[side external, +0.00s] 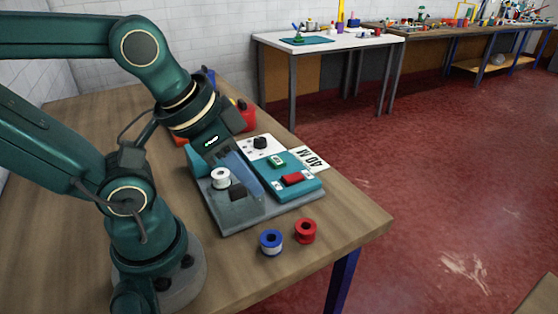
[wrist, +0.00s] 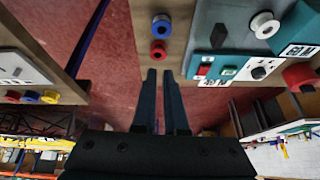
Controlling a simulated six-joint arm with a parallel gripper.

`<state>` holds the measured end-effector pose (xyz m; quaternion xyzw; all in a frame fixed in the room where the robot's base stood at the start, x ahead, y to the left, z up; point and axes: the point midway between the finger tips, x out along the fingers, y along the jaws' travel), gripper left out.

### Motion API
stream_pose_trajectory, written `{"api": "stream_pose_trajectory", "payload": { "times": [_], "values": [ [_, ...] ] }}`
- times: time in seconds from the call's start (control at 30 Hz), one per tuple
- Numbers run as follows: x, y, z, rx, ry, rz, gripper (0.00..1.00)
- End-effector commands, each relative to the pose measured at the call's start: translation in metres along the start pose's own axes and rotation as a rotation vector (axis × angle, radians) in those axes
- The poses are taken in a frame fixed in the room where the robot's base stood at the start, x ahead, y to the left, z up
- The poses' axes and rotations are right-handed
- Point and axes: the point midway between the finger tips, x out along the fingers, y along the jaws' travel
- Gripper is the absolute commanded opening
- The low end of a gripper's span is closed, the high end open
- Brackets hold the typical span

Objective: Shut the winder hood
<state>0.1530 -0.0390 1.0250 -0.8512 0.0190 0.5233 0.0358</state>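The winder (side external: 226,214) is a grey and teal machine on the wooden bench. A white spool (side external: 220,178) and a dark block (side external: 237,193) sit on its grey deck; the spool also shows in the wrist view (wrist: 265,25). A teal piece (side external: 196,161) stands raised at the deck's far left end and looks like the hood, standing open. My arm partly hides it. My gripper (side external: 257,187) overlaps the winder in the side view. In the wrist view, its dark fingers (wrist: 160,73) have a narrow gap with nothing between them, and I see no contact with the hood.
A blue spool (side external: 271,242) and a red spool (side external: 305,231) stand near the bench's front edge. The teal control box (side external: 311,187) has a red switch (side external: 293,179). A "40 M" card (side external: 312,160) lies beside it. A red container (side external: 246,113) stands behind.

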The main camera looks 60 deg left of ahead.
Motion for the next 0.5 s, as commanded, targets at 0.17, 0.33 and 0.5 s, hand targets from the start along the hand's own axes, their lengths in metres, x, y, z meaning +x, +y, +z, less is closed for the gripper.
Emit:
{"api": "stream_pose_trajectory", "payload": {
  "times": [0.17,0.33,0.5],
  "values": [
    [-0.010,-0.009,0.002,0.331,-0.099,-0.028,0.00],
    [-0.017,-0.016,-0.001,0.814,-0.298,-0.006,0.00],
    [-0.017,-0.015,-0.013,1.243,-0.495,0.049,0.00]
  ]
}}
